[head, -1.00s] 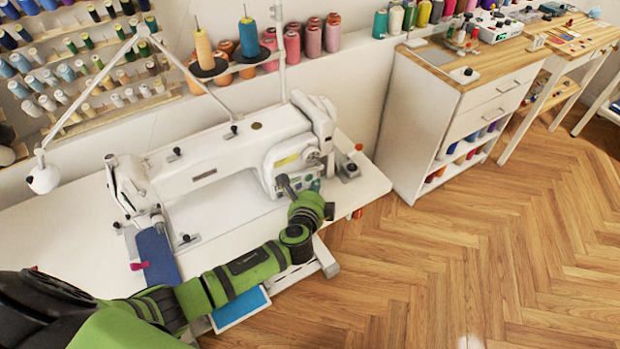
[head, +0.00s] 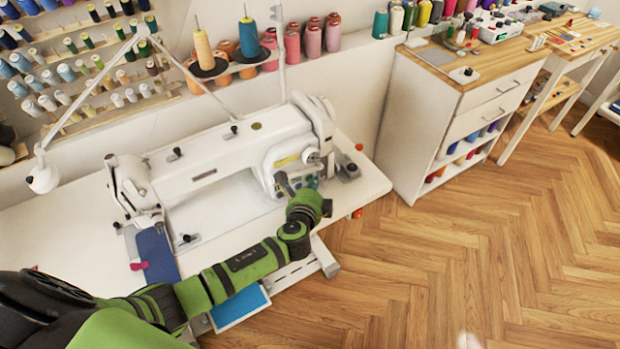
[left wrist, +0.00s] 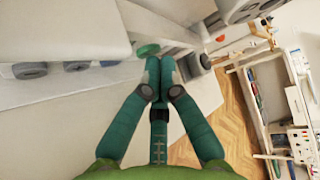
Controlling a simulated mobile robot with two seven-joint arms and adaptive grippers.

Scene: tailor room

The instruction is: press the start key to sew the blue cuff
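The white sewing machine (head: 235,155) stands on its white table, with green keys (head: 310,182) low on the right end of its body. The blue cuff (head: 155,254) lies under the needle end at the left, with a magenta clip at its edge. My left gripper (head: 283,181) is at the machine's right end, just left of the keys. In the left wrist view its fingertips (left wrist: 160,65) are together, with nothing between them. A round green key (left wrist: 148,50) shows just beyond the tips; I cannot tell whether they touch it. My right gripper is not in view.
A thread stand with cones (head: 205,55) rises behind the machine. A white drawer cabinet (head: 455,120) stands to the right, with open wooden floor in front. A blue-and-white panel (head: 240,305) lies below my left forearm.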

